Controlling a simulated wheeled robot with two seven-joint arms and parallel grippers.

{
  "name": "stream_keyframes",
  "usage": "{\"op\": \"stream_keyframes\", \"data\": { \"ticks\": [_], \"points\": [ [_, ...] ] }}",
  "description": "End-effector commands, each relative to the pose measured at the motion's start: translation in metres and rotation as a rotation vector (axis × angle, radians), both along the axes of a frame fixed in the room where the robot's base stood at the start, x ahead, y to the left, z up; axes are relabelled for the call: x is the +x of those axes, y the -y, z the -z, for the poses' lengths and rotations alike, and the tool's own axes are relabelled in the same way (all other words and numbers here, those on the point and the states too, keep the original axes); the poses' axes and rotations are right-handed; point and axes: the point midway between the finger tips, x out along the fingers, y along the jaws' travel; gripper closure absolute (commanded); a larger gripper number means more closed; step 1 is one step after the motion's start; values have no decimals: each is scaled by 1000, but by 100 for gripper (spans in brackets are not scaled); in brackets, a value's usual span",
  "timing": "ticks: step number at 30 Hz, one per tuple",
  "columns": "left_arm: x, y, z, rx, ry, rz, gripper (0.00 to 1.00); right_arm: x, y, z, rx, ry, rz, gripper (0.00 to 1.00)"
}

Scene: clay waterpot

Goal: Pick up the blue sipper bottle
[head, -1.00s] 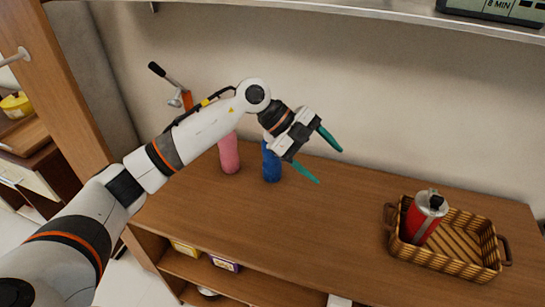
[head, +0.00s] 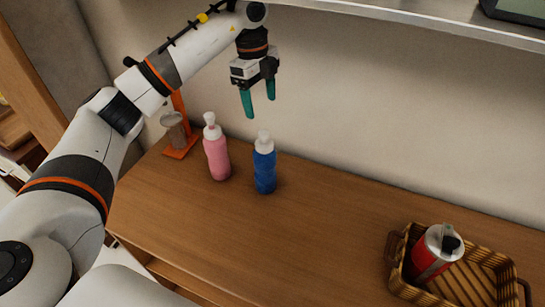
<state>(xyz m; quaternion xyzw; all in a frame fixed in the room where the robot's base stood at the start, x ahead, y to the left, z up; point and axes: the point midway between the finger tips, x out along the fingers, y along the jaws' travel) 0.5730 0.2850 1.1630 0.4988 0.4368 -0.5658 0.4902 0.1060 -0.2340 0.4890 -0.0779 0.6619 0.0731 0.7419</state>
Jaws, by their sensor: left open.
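The blue sipper bottle (head: 264,170) stands upright on the wooden counter, with a white cap on top. My left gripper (head: 260,103) is open and empty, its green fingers pointing down. In the picture it shows just above the bottle's cap, apart from it. How far it is from the bottle in depth I cannot tell. My right gripper is not in view.
A pink bottle (head: 217,155) with a white top stands just left of the blue one. An orange stand (head: 181,145) is behind my arm. A wicker basket (head: 502,270) holding a red can (head: 430,260) sits at right. A shelf (head: 420,25) overhangs. The counter middle (head: 330,225) is clear.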

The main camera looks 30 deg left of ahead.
Motion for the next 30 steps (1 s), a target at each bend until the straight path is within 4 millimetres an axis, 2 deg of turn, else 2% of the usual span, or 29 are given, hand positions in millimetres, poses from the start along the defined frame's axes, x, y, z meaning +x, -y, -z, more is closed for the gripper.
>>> {"op": "stream_keyframes", "data": {
  "ticks": [2,11,17,23,27,30],
  "points": [
    [-1,0,5,3,-4,-1,30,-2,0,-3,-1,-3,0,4],
    [-3,7,53,2,-5,1,30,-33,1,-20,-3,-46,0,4],
    [-3,9,68,0,-3,1,30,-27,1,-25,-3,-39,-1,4],
    [-11,15,92,0,-5,2,30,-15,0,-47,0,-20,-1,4],
    [-10,18,112,-1,-3,0,30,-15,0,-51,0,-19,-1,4],
    [-10,18,117,0,-1,1,30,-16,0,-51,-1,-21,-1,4]
  ]
}}
